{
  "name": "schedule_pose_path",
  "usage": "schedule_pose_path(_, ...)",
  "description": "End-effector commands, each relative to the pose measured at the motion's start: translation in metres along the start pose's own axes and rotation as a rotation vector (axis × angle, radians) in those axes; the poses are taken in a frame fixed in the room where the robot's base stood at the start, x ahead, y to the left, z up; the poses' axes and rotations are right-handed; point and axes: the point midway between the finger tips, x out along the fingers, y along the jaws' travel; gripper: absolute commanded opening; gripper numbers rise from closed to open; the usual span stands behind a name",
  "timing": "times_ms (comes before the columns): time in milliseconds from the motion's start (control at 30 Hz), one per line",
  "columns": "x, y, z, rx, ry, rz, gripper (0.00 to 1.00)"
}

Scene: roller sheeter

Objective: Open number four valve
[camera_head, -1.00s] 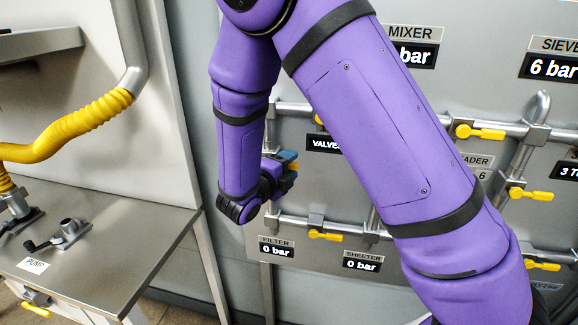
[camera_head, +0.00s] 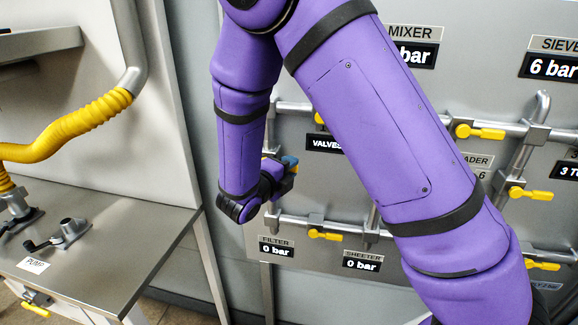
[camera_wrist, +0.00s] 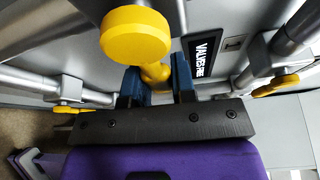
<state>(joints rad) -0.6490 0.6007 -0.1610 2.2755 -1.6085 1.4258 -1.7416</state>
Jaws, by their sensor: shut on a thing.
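In the wrist view my gripper (camera_wrist: 156,70) has its two blue fingers on either side of the narrow neck of a yellow valve handle (camera_wrist: 136,35). The fingers are shut on this neck, and the handle's broad round end sticks out beyond them. In the head view my gripper (camera_head: 287,164) is at the left end of the valve panel (camera_head: 400,270), and most of the held handle is hidden behind it. I see no number on the held valve, so I cannot tell whether it is number four.
Other yellow valve handles sit on the pipes, one at upper right (camera_head: 480,132) and one below my gripper (camera_head: 325,235). The filter display (camera_head: 276,250) and sheeter display (camera_head: 362,264) read 0 bar. A steel table (camera_head: 110,235) with a yellow hose (camera_head: 70,130) stands left. My arm covers the panel's middle.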

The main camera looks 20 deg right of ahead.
Motion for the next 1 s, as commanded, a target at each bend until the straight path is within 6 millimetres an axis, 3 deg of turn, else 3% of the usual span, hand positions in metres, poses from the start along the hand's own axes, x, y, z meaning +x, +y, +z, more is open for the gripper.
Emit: schedule_pose_path(1000,-0.01,0.05,0.022,0.855,0.001,0.357,0.0)
